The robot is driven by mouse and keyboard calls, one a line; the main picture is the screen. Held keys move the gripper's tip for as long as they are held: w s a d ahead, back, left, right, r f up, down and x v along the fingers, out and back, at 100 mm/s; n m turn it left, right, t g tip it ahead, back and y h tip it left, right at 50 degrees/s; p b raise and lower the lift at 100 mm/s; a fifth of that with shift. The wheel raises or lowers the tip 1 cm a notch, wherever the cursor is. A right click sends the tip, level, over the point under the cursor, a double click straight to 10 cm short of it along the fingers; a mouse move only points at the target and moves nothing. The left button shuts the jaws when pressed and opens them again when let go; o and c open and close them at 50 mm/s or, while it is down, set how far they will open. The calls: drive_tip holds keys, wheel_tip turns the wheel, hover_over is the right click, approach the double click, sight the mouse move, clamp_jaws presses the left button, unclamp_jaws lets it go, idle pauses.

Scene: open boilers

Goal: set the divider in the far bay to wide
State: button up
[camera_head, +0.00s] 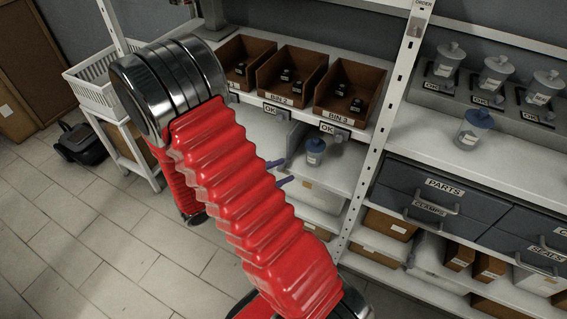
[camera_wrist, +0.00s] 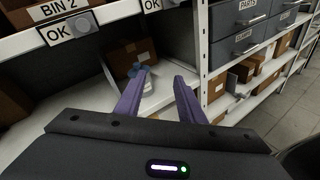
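My gripper (camera_head: 284,171) is at the open shelf bay under the bins, its two purple fingers apart with nothing seen gripped. In the wrist view my gripper (camera_wrist: 162,78) points into this bay, fingers spread. A clear jar with a blue lid (camera_head: 316,146) stands on the bay's shelf, just beyond the fingertips; its blue top (camera_wrist: 139,70) shows by the left fingertip in the wrist view. A thin pale upright edge (camera_head: 294,138) left of the jar may be a divider; I cannot tell its setting. My red arm hides part of the bay.
Brown bins (camera_head: 290,75) with small dark parts stand above the bay. A white perforated post (camera_head: 385,125) borders it on the right, beside grey drawers (camera_head: 432,196). A cardboard box (camera_wrist: 128,55) is deeper in the bay. Floor at the left is mostly clear.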

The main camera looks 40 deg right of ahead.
drive_tip(key=w+f+n+t+h, duration=0.2)
drive_tip(key=w+f+n+t, duration=0.1)
drive_tip(key=f+n, duration=0.25)
drive_tip(key=n+t, duration=0.4)
drive_tip(key=t, duration=0.1)
approach(282, 166)
drive_tip(key=a, duration=0.1)
drive_tip(key=shift+s+f+y, duration=0.1)
drive_tip(key=shift+f+y, duration=0.2)
drive_tip(key=shift+y, duration=0.1)
drive_tip(key=shift+x, duration=6.95)
drive_tip(key=shift+a+r, duration=0.1)
drive_tip(key=shift+c, duration=0.3)
clamp_jaws()
